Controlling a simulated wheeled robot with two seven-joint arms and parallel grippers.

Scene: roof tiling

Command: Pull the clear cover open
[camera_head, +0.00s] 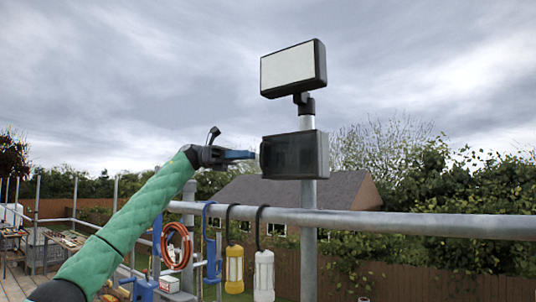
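A dark box with a see-through, smoky cover (290,156) is mounted on an upright metal pole, below a floodlight. The cover looks closed against the box. My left gripper (252,154), with blue fingers on a black wrist, is at the left edge of the box. Its fingertips are at or very near a small handle on the cover's left side; I cannot tell if they touch it. The fingers show edge-on, so how far apart they are is unclear. My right gripper is not in view.
A floodlight (290,70) sits atop the pole (308,240). A horizontal metal rail (420,224) crosses below the box. A coiled orange hose (177,247), a yellow lamp (234,270) and a white lamp (264,276) hang from it. Open air surrounds the box's front.

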